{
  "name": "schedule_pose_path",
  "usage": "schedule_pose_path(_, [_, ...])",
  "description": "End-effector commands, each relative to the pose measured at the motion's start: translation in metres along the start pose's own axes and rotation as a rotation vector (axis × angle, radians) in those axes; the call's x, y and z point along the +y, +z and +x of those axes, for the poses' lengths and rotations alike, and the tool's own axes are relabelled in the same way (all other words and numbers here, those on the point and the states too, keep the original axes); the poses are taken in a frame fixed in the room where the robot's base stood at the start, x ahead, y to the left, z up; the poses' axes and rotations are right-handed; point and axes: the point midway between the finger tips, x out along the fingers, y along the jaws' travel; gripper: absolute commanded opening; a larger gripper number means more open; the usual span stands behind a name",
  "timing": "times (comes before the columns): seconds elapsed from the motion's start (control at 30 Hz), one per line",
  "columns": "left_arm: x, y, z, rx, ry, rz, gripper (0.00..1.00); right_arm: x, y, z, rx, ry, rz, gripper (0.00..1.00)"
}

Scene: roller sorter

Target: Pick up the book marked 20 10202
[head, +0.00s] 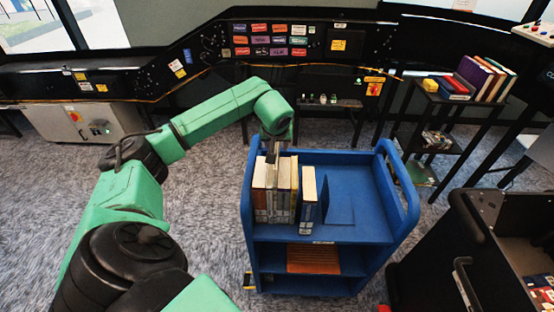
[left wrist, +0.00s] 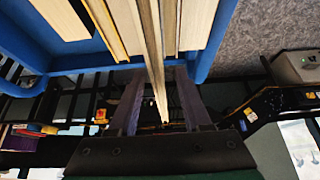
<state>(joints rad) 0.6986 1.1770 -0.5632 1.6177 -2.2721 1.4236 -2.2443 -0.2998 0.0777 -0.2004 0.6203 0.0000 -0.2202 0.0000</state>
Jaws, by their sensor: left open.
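Several books (head: 259,190) stand upright in a row on the left part of the top shelf of a blue cart (head: 350,165). A blue-covered book (head: 308,200) stands at the right end of the row. Spine labels are too small to read, so I cannot tell which book is marked 20 10202. My left gripper (head: 273,153) points down at the far end of the row, open. In the left wrist view, its two fingers (left wrist: 160,105) are spread, with the end of one thin book (left wrist: 158,85) showing between them. I cannot tell whether they touch it. My right gripper is out of view.
A blue bookend (head: 338,203) stands right of the books, with bare shelf beyond it. The cart has raised side rails. A dark bin (head: 490,250) is at the lower right. A black rack with books (head: 484,78) stands at the back right.

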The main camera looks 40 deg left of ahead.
Motion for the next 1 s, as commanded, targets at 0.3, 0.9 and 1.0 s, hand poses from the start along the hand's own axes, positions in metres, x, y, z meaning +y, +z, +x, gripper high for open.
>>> schedule_pose_path(0.3, [-0.0002,-0.0001,-0.0001,0.000,0.000,0.000,0.03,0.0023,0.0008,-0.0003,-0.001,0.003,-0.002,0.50])
schedule_pose_path(0.9, [-0.0002,0.0001,0.0000,0.000,-0.001,0.000,0.00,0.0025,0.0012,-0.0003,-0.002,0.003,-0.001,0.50])
schedule_pose_path(1.0, [-0.0002,0.0001,0.0000,0.000,-0.001,0.000,0.00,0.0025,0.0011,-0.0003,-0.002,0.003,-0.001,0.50])
